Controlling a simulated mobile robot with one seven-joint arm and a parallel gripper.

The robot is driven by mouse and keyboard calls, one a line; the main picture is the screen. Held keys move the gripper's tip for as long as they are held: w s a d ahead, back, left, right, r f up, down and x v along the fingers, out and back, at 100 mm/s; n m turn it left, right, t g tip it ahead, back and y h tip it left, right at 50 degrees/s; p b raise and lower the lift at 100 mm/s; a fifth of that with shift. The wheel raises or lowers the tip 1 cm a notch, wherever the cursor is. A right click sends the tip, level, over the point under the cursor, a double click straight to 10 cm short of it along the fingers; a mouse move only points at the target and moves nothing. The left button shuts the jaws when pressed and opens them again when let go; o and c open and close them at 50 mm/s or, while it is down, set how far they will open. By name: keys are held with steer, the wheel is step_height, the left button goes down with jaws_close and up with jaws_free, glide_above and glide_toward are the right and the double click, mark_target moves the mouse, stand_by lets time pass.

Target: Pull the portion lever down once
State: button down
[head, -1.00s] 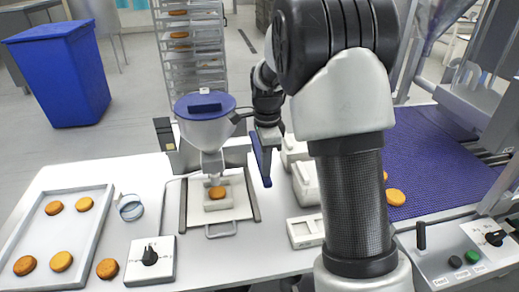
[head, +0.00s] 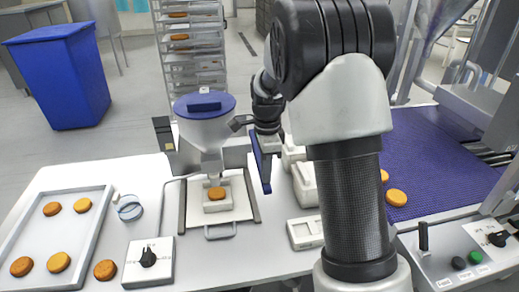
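The portioning machine has a grey hopper with a blue lid (head: 205,104) and stands at the back of the white table. A dark lever-like part (head: 240,122), which looks like the portion lever, sticks out at the hopper's right side. My gripper (head: 263,175), with blue fingers pointing down, is just right of the hopper, beside and below that part. I cannot tell whether it touches the lever. The fingers show nearly edge-on, so their gap is hidden. A golden round (head: 216,193) sits on a small block under the nozzle.
A tray (head: 93,238) with several rounds is at left, near a glass cup (head: 129,207) and a dial box (head: 149,262). White containers (head: 306,184) stand right of my gripper, partly behind my arm. A blue conveyor (head: 440,160) is at right.

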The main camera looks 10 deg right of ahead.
steer(key=shift+f, duration=0.15)
step_height(320, 180, up, 15)
steer(key=p, duration=1.1)
steer(key=shift+p, duration=0.3)
stand_by(0.5)
steer(key=s+r+n+t, duration=0.3)
steer(key=s+r+n, duration=0.5)
steer(key=s+r, duration=0.4)
steer(key=s+r+n+t, duration=0.1)
steer(key=s+n+t, duration=0.1)
steer(key=s+n, duration=0.8)
steer(key=s, duration=0.4)
steer(key=shift+t, duration=0.3)
